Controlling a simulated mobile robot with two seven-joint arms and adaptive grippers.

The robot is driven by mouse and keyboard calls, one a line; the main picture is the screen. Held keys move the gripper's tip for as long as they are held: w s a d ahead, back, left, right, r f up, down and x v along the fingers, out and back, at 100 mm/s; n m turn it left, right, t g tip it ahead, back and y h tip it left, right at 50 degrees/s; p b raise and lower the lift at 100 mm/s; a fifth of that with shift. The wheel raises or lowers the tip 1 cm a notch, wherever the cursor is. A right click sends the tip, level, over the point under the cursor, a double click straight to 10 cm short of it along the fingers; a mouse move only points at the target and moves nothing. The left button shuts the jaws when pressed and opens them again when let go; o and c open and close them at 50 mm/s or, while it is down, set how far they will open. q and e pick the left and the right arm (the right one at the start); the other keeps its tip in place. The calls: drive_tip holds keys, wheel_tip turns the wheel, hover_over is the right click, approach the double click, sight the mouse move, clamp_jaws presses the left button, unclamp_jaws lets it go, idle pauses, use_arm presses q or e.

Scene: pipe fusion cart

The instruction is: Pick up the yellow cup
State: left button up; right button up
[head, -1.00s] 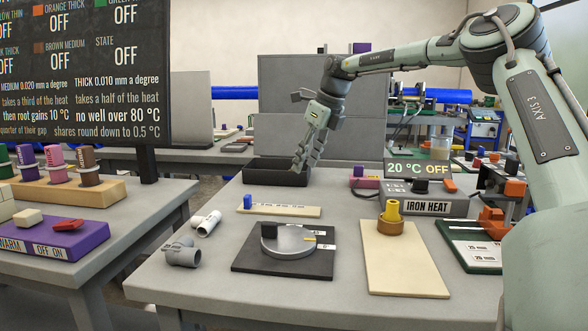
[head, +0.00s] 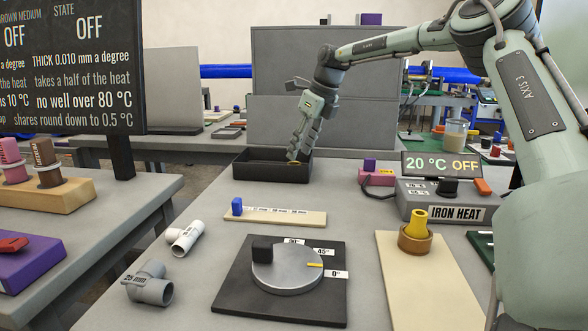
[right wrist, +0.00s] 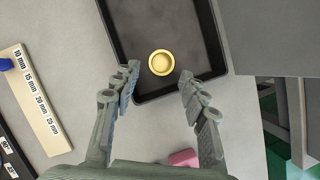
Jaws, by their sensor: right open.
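A round yellow cup (right wrist: 161,62) stands in the black tray (right wrist: 133,25) in the right wrist view, its open top facing the camera. In the head view only a small yellow bit of it (head: 294,163) shows in the black tray (head: 262,177), below my fingertips. My right gripper (head: 294,154) points down over the tray. In the right wrist view its fingers (right wrist: 157,82) are spread wide with nothing between them, and the cup lies just beyond the tips, between their lines. My left gripper is out of view.
A stepped yellow piece (head: 420,217) sits on a brown ring on a cream board (head: 428,285). A black plate with a round dial (head: 287,275), grey pipe fittings (head: 149,287), a labelled strip (head: 275,217) and the iron heat box (head: 437,203) stand around on the bench.

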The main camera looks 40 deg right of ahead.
drive_tip(key=x, duration=0.4)
drive_tip(key=shift+w+f, duration=0.15)
drive_tip(key=shift+f, duration=0.15)
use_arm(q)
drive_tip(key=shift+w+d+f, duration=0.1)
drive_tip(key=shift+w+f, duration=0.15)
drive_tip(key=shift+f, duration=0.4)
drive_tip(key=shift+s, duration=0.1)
use_arm(e)
drive_tip(key=c, duration=1)
